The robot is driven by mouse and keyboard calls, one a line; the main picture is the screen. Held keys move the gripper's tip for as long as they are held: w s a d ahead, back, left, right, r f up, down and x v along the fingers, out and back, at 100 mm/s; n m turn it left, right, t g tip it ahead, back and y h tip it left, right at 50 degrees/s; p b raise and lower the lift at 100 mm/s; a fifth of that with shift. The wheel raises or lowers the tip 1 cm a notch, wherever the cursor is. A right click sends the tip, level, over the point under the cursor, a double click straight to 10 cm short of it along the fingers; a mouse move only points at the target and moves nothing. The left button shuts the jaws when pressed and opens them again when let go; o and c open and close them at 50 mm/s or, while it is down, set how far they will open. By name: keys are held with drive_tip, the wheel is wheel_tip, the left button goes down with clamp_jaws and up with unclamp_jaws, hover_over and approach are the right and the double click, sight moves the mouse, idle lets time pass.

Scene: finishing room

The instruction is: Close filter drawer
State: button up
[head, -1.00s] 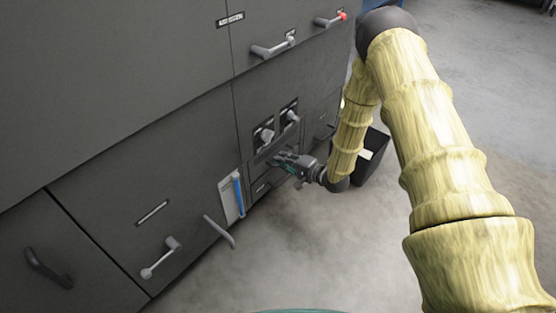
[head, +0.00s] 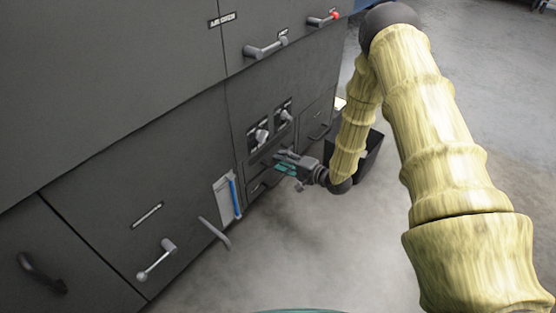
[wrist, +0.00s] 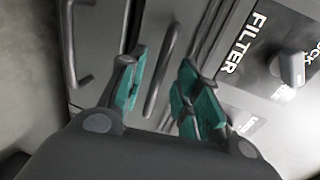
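The filter drawer front (head: 258,186) is a dark panel low on the grey cabinet, below two knobs. In the wrist view a white FILTER label (wrist: 243,42) is beside a dark bar handle (wrist: 163,72). My gripper (head: 280,161) is at the drawer, with its teal-padded fingers toward the cabinet. In the wrist view my gripper (wrist: 164,88) is open, and the bar handle shows between its fingers without visible contact on both sides. My gripper partly hides the drawer in the head view, and I cannot tell how far out it stands.
Two knobs (head: 262,135) project above the drawer. A blue-marked gauge (head: 228,198) and a projecting bar handle (head: 214,233) are to its left. A black bin (head: 370,158) stands on the floor behind my arm. The grey floor (head: 300,260) in front is clear.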

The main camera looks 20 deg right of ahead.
drive_tip(key=v, duration=0.9)
drive_tip(key=shift+f, duration=0.1)
drive_tip(key=s+a+f+n+g+h+p, duration=0.25)
drive_tip(key=s+a+f, duration=0.2)
drive_tip(key=s, duration=0.35)
drive_tip(key=s+a+f+n+g+h+p, duration=0.2)
drive_tip(key=s+a+f+n+g+h, duration=0.15)
drive_tip(key=s+f, duration=0.4)
drive_tip(key=s+a+r+n+g+h+p, duration=0.15)
drive_tip(key=s+n+g, duration=0.45)
drive_tip(key=s, duration=1.7)
wheel_tip(320, 180, up, 39)
drive_tip(key=s+m+g+p, duration=0.1)
drive_tip(key=p, duration=3.7)
drive_tip(key=shift+d+f+h+p, duration=0.2)
drive_tip(key=shift+f+h+p, duration=0.05)
drive_tip(key=shift+h+p, duration=0.2)
